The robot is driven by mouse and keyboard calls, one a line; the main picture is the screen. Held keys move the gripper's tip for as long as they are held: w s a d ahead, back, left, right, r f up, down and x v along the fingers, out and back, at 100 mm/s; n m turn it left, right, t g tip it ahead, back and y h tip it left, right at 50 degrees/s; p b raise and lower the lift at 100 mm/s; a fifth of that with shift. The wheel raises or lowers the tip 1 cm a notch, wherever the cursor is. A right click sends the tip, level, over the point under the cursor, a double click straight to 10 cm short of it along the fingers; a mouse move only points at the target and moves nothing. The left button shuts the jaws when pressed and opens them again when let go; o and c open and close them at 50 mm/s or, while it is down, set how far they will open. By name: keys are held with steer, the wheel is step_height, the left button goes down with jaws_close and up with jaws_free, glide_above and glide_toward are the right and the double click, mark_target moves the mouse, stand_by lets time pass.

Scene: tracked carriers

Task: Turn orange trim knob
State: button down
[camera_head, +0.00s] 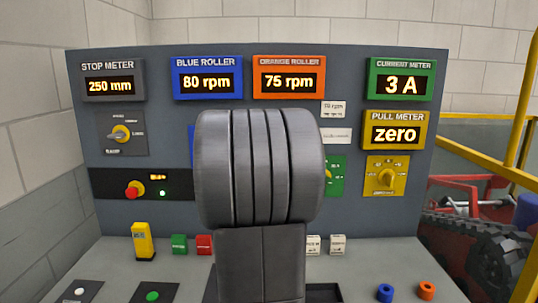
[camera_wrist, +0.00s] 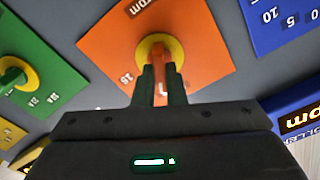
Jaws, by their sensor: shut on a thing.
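In the head view my own arm covers the middle of the panel, so the orange knob and my gripper are hidden there. The orange roller display (camera_head: 289,80) above reads 75 rpm.
The wrist view shows a green plate with a knob (camera_wrist: 14,76) to the left and a blue plate (camera_wrist: 285,20) to the right. In the head view, the blue roller display (camera_head: 208,80) reads 80 rpm and the pull meter (camera_head: 394,132) reads zero. A red button (camera_head: 134,190) stands out left.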

steer(key=c, duration=1.5)
jaws_free()
steer(key=s, duration=1.3)
steer(key=shift+s, duration=0.4)
steer(key=w, duration=1.4)
steer(key=shift+s, duration=0.1)
